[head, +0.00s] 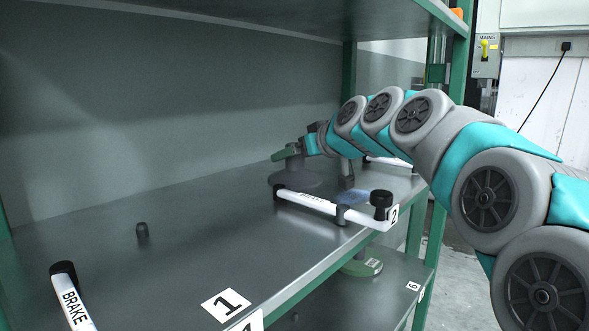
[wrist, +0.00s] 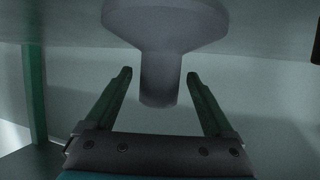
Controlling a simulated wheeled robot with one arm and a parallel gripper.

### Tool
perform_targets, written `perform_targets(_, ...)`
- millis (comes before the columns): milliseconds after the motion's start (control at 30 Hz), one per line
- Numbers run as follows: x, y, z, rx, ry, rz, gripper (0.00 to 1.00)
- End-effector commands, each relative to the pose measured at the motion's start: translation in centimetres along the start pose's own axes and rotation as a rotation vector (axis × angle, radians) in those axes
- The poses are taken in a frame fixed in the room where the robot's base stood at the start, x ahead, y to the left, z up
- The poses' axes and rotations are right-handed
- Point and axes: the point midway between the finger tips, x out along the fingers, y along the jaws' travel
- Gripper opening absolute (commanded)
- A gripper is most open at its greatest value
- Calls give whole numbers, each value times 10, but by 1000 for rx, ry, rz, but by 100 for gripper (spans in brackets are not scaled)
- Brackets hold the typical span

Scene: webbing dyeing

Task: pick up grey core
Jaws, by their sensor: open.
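The grey core (head: 302,182) stands on the shelf at the back right, beyond a white brake lever. It has a wide round flange at the bottom and a narrower stem. In the wrist view the flange is at the top and the stem of the core (wrist: 160,78) points down the picture. My gripper (head: 287,153) is above the flange, at the stem. In the wrist view my gripper (wrist: 158,75) is open, with one green finger on each side of the stem and a visible gap on both sides. In the head view the gripper mostly hides the stem.
A white brake lever (head: 315,203) with black ends lies in front of the core, by label 2. A short dark peg (head: 142,231) and another brake lever (head: 74,305) are at left. A green disc (head: 361,267) is on the lower shelf. An upper shelf (head: 300,14) is overhead.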

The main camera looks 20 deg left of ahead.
Motion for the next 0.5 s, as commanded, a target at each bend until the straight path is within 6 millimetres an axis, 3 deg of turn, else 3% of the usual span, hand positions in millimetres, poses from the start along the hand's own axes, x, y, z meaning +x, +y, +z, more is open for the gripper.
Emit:
perform_targets(233,33,0,1,-1,0,0,88)
perform_targets(500,37,0,2,-1,0,0,87)
